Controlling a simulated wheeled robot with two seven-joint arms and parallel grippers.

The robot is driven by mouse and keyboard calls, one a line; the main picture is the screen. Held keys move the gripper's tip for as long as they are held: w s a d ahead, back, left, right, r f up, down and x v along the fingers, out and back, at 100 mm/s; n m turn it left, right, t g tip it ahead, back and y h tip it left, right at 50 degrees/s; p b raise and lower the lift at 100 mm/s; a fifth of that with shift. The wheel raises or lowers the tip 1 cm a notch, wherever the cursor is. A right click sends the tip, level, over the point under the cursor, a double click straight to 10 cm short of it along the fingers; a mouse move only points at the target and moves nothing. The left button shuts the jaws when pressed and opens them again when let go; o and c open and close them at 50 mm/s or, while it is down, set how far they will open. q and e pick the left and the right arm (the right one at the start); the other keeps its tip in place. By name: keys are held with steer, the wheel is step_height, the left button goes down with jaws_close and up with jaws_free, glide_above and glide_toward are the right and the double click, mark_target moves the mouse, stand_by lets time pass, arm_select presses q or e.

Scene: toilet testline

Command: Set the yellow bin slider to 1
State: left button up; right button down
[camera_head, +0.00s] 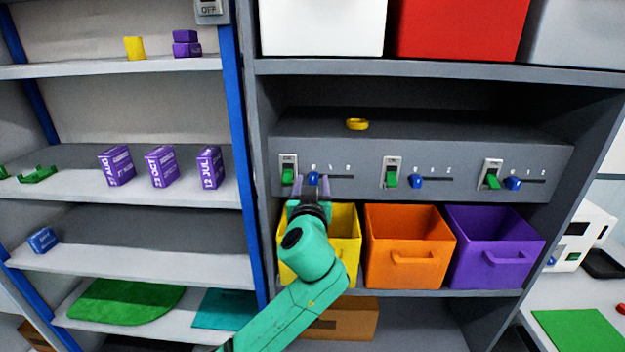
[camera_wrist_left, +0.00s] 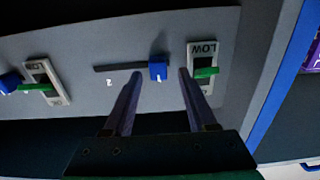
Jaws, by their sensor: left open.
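The yellow bin (camera_head: 347,222) stands on the shelf at the left of three bins. On the grey panel above it, the blue slider knob (camera_head: 313,178) sits at the left end of its dark slot (camera_head: 340,177). In the left wrist view, which is upside down, the knob (camera_wrist_left: 158,70) is at the right end of the slot (camera_wrist_left: 118,67). My left gripper (camera_head: 312,184) is open, its fingertips on either side of the knob. In the wrist view the gripper (camera_wrist_left: 161,73) has the knob between its fingertips, touching neither visibly. My right gripper is not in view.
A green switch (camera_head: 288,177) is close left of the knob; one finger is near this switch (camera_wrist_left: 205,73) in the wrist view. Other blue sliders (camera_head: 415,181) (camera_head: 513,184) sit above the orange (camera_head: 408,220) and purple bins (camera_head: 495,222). A yellow ring (camera_head: 357,124) lies on the panel's top.

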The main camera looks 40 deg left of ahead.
arm_select(q)
steer(key=shift+w+a, duration=0.4)
steer(key=shift+w, duration=0.3)
steer(key=shift+d, duration=0.1)
steer(key=c, duration=0.3)
steer(key=shift+s, duration=0.1)
jaws_close()
steer(key=shift+f, duration=0.1)
